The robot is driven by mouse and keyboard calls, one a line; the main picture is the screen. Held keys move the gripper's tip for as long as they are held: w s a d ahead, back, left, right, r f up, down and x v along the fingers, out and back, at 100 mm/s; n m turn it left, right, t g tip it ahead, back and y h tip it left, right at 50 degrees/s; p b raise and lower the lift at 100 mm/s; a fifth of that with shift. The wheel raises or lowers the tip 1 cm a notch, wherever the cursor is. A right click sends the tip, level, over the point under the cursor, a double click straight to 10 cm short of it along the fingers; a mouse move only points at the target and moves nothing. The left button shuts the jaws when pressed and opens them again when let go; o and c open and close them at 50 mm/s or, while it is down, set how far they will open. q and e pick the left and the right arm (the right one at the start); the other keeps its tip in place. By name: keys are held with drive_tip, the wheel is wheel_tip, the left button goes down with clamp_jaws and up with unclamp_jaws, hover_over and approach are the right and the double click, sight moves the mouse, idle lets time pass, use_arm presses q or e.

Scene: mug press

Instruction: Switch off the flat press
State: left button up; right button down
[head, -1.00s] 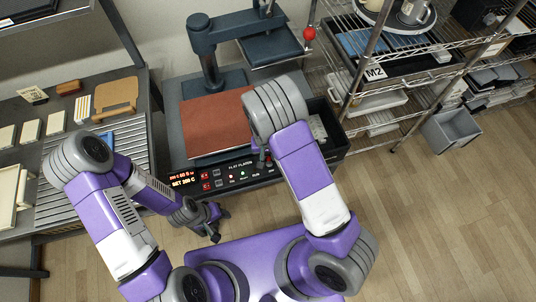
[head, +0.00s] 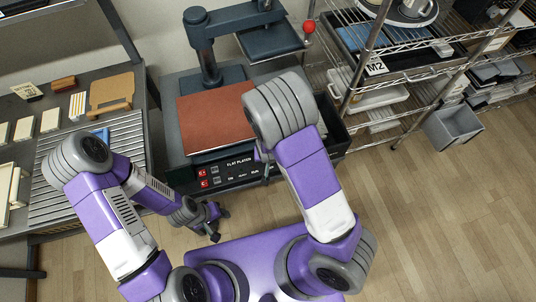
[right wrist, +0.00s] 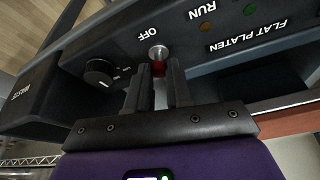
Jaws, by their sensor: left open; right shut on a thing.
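The flat press has a dark body with a red-brown pad (head: 215,118) and a front control panel (head: 228,174). In the right wrist view, a small toggle switch (right wrist: 158,53) with a silver tip and a red part stands by the "OFF" label (right wrist: 148,34). My right gripper (right wrist: 157,72) has its fingers on either side of the switch, shut on it. In the head view my right forearm hides most of that gripper. My left gripper (head: 220,225) is open and empty, low in front of the press.
A round knob (right wrist: 99,72) sits beside the switch. The press's upper arm (head: 235,22) and a red ball handle (head: 309,26) rise behind the pad. A wire shelf (head: 400,60) stands right, a rack table (head: 90,170) left. A grey bin (head: 453,126) stands on open floor.

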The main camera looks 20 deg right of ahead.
drive_tip(key=t+b, duration=0.1)
drive_tip(key=s+t+b, duration=0.1)
drive_tip(key=b, duration=0.1)
drive_tip(key=shift+s+f, duration=0.1)
drive_tip(key=shift+f, duration=0.25)
drive_tip(key=shift+s+t+b, duration=0.15)
drive_tip(key=shift+t+b, duration=0.35)
drive_tip(key=shift+t, duration=0.1)
drive_tip(key=shift+r, duration=0.1)
drive_tip(key=c, duration=1)
unclamp_jaws()
